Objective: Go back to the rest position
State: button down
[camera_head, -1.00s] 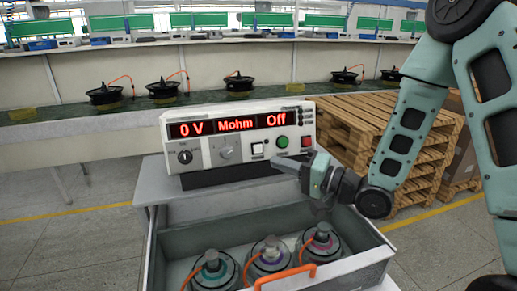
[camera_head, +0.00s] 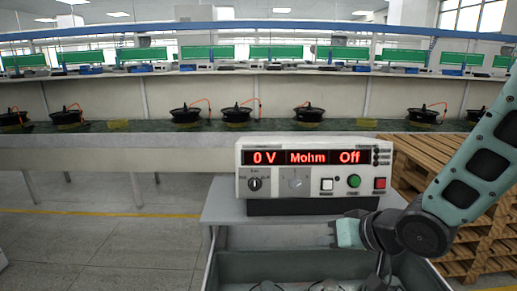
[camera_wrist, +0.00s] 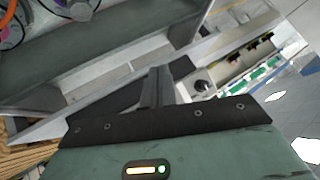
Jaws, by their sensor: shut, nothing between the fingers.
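My gripper (camera_head: 336,236) is in front of the tester (camera_head: 305,209) and above the grey drawer (camera_head: 215,268) in the head view, touching neither as far as I can see. Its fingers are shut with nothing between them; in the wrist view the closed fingers (camera_wrist: 157,86) show as a dark narrow shape. My teal arm comes in from the right edge. The tester's red display reads 0 V, Mohm, Off.
Hub motors (camera_head: 237,113) sit along a green conveyor (camera_head: 150,127) behind. Stacked wooden pallets (camera_head: 420,160) stand at the right, behind my arm. Motor tops show faintly in the drawer. Open grey floor (camera_head: 100,235) lies at the left.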

jog(key=s+r+n+g+h, duration=0.1)
jog(key=s+n+g+h, duration=0.1)
jog(key=s, duration=0.9)
jog(key=s+a+r+n+g+h, duration=0.1)
jog(key=s+r+n+g+h, duration=0.1)
jog(key=s, duration=0.9)
jog(key=n+g+h, duration=0.1)
jog(key=n+g, duration=0.1)
jog(key=g, duration=0.1)
jog(key=shift+s+a+g, duration=0.15)
jog(key=shift+g, duration=0.25)
